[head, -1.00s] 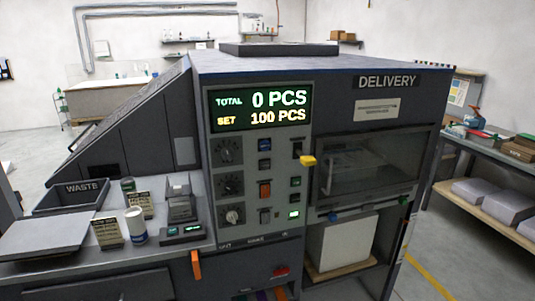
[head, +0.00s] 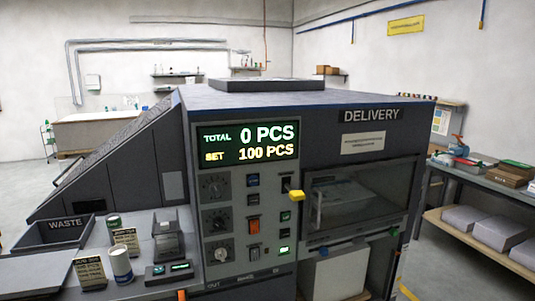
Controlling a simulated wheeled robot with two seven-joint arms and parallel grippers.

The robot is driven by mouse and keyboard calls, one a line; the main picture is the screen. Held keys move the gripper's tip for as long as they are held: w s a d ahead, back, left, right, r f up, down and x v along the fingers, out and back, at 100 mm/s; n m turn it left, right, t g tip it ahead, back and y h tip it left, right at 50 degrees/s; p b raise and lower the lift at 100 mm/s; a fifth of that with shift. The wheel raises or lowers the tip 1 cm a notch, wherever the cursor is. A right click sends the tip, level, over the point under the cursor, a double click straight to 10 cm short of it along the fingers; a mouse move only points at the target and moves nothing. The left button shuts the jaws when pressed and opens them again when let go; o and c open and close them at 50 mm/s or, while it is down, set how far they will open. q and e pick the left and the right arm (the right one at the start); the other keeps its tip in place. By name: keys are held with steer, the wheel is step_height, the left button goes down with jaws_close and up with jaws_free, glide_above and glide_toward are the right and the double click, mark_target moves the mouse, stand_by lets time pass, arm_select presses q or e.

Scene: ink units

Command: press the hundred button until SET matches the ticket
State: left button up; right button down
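The machine's lit display (head: 248,143) reads TOTAL 0 PCS and SET 100 PCS. A small button (head: 284,249) low on the right glows green. The button labels are too small to read. Two printed cards stand on the left shelf, a front one (head: 90,272) and a rear one (head: 125,240); their figures are not clearly legible. Neither gripper is in view.
A white cup (head: 120,264), a green-labelled can (head: 113,224) and a small dark device (head: 167,238) stand by the cards. The WASTE bin (head: 56,234) is behind at left. The delivery window (head: 358,197) is right of the panel. A shelf bench (head: 492,191) stands at far right.

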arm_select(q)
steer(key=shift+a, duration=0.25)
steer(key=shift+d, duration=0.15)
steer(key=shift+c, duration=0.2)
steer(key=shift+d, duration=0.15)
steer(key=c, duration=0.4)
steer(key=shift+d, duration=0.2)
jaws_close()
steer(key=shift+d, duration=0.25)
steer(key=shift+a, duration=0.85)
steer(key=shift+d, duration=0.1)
